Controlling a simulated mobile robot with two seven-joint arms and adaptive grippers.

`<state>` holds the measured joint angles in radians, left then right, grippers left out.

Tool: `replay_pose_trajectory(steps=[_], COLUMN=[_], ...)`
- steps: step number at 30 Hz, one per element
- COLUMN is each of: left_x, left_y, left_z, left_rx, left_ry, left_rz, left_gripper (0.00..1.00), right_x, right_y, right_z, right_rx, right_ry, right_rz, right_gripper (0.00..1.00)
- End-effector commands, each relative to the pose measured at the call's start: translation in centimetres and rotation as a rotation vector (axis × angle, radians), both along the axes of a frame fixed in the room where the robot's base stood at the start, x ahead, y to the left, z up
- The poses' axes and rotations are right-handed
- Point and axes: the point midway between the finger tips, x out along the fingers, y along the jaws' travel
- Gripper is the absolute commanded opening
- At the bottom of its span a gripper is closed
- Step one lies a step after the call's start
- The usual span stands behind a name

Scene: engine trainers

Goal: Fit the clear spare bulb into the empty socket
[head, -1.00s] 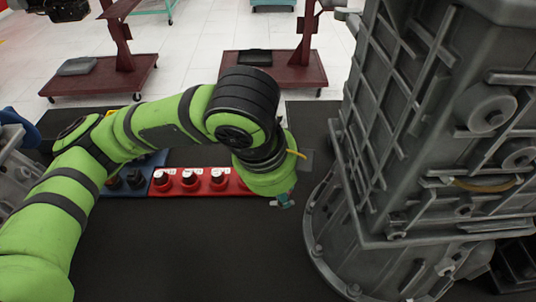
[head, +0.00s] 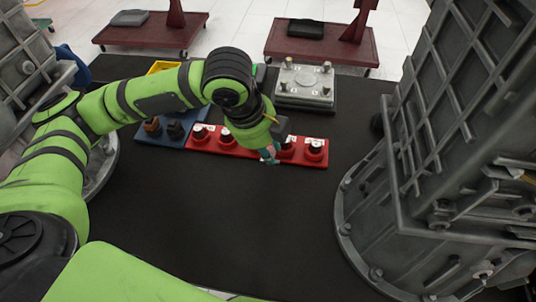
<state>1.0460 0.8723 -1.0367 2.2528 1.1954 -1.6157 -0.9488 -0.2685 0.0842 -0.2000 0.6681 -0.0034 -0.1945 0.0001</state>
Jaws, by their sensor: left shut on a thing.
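My left gripper (head: 269,154) hangs fingers down at the right part of a red holder (head: 236,149), in front of it or just above it. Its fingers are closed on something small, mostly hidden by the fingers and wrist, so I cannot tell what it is. I cannot make out the clear bulb or tell which socket is empty. My right gripper is out of view.
A blue holder (head: 160,137) with dark pieces and a yellow bin (head: 163,67) stand left of the red holder. A large grey engine casing (head: 440,170) rises at the right. The black tabletop (head: 230,210) is clear in front.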

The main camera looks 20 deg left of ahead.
Motion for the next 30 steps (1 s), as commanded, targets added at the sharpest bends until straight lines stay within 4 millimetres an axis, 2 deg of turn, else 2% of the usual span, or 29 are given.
replay_pose_trajectory(steps=[3, 5, 15, 16, 17, 18, 30], left_x=[-0.1, -0.1, -0.1, -0.1, 0.0, 0.0, -0.1], left_y=[0.1, 0.1, 0.0, 0.0, 0.0, 0.0, 0.0], left_z=[-2.1, -2.6, -2.9, -2.9, -2.9, -2.9, -2.3], left_rx=[0.002, 0.002, 0.001, 0.001, 0.001, 0.001, 0.001], left_ry=[0.005, 0.004, 0.002, 0.002, 0.002, 0.002, -0.001], left_rz=[0.002, 0.002, 0.001, 0.001, 0.001, 0.001, 0.0], left_gripper=[0.01, 0.01, 0.01, 0.27, 0.39, 0.46, 0.46], right_x=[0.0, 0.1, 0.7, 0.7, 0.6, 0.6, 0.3], right_y=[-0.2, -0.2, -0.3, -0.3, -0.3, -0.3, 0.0], right_z=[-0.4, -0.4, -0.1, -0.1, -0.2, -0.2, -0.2], right_rx=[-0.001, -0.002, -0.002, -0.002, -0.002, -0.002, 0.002], right_ry=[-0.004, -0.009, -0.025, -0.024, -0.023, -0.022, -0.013], right_rz=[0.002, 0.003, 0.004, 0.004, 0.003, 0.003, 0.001], right_gripper=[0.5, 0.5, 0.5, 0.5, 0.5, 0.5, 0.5])
